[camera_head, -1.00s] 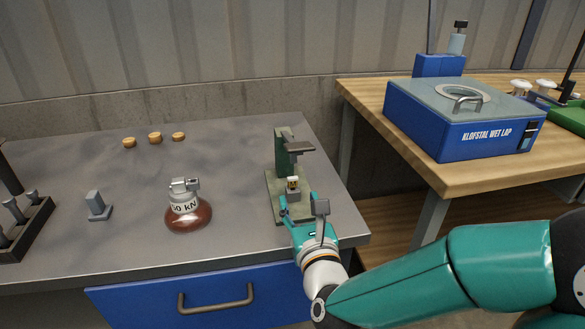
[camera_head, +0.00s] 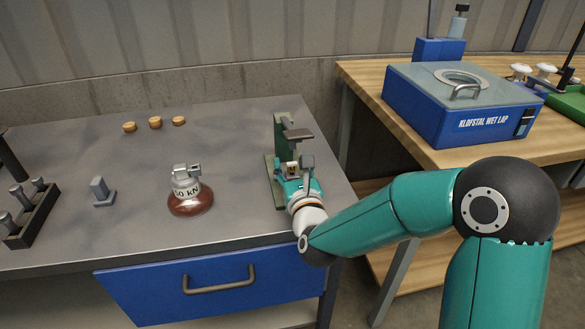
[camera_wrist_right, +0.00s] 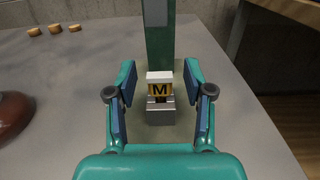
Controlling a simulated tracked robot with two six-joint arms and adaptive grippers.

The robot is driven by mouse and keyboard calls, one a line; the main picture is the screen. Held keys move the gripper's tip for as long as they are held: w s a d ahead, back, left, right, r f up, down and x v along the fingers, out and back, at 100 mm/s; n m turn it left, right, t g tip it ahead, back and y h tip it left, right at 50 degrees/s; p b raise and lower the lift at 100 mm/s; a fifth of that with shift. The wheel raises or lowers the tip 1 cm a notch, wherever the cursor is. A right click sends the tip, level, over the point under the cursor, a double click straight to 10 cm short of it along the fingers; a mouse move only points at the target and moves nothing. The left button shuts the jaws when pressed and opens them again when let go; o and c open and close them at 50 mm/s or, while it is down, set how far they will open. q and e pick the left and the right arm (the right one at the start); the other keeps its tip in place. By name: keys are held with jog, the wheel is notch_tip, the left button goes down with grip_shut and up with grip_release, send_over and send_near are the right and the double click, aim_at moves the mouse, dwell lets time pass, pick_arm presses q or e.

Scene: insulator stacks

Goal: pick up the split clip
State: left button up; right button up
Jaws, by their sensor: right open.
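A small piece with a yellow band marked M and a pale top (camera_wrist_right: 160,87) sits on a grey block (camera_wrist_right: 160,112) on the green stand (camera_head: 280,140). I take it for the split clip, but its shape does not settle this. My right gripper (camera_wrist_right: 160,72) is open, with one finger on each side of the piece and a visible gap on both sides. In the head view the right gripper (camera_head: 296,180) is low over the stand's base and partly hides the piece. My left gripper is not in view.
A brown insulator (camera_head: 190,202) with a metal cap stands left of the stand. A grey upright part (camera_head: 101,192), a dark rack (camera_head: 33,212) and cork-coloured discs (camera_head: 155,122) are on the grey bench. A blue machine (camera_head: 460,105) stands on the wooden table at right.

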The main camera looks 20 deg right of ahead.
jog(key=c, duration=0.9)
jog(key=shift+r, duration=0.1)
